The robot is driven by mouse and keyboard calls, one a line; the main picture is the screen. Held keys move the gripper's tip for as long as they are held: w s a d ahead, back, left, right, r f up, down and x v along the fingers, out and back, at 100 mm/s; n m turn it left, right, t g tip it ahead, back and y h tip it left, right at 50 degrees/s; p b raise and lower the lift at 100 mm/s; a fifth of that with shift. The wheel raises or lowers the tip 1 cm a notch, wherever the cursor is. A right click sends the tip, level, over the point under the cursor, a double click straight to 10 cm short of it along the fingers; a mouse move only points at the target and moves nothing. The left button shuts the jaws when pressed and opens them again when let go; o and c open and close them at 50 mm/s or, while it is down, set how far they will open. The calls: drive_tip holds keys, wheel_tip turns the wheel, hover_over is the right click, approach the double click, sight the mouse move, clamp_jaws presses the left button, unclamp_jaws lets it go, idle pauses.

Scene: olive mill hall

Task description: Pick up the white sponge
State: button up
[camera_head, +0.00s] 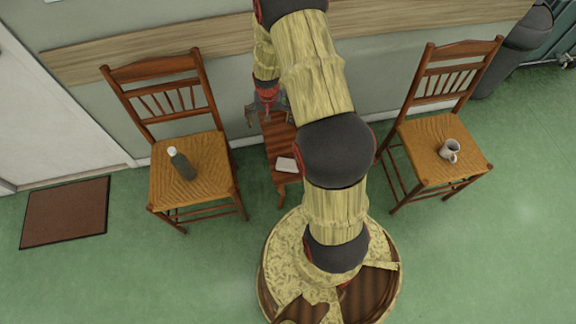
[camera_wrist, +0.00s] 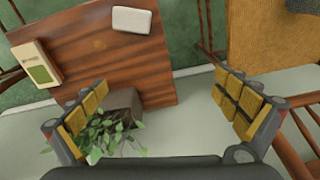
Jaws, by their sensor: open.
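The white sponge (camera_wrist: 132,19) lies flat near one edge of a small wooden table (camera_wrist: 150,65) in the wrist view. In the head view the sponge (camera_head: 286,164) shows near the table's front edge, beside my arm. My gripper (camera_wrist: 161,82) is open and empty, its two fingers wide apart. In the head view my gripper (camera_head: 268,117) is over the back of the table by the wall, partly hidden. The sponge is beyond the fingertips, not between them.
A potted plant (camera_wrist: 122,103) stands by my left finger in the wrist view. A cream and green box or book (camera_wrist: 35,63) lies on the table. Chairs flank the table, one with a dark bottle (camera_head: 182,163), one with a mug (camera_head: 449,150).

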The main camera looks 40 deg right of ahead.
sight(288, 164)
drive_tip(key=s+d+f, duration=0.1)
drive_tip(key=s+f, duration=0.1)
drive_tip(key=f, duration=0.5)
drive_tip(key=s+d+f+m, duration=0.1)
drive_tip(key=s+f, duration=0.2)
drive_tip(key=f, duration=0.5)
drive_tip(key=s+d+f+m+g+b, duration=0.1)
drive_tip(key=s+f, duration=0.1)
drive_tip(key=f, duration=0.5)
drive_tip(key=shift+s+d+f+y, duration=0.3)
drive_tip(key=f+b, duration=0.1)
drive_tip(key=f, duration=0.1)
drive_tip(key=a+f+b, duration=0.1)
drive_tip(key=f, duration=0.1)
drive_tip(key=shift+f, duration=0.3)
drive_tip(key=shift+f+b, duration=0.3)
drive_tip(key=shift+b, duration=0.05)
drive_tip(key=c, duration=0.3)
drive_tip(key=c, duration=0.7)
drive_tip(key=shift+r, duration=0.1)
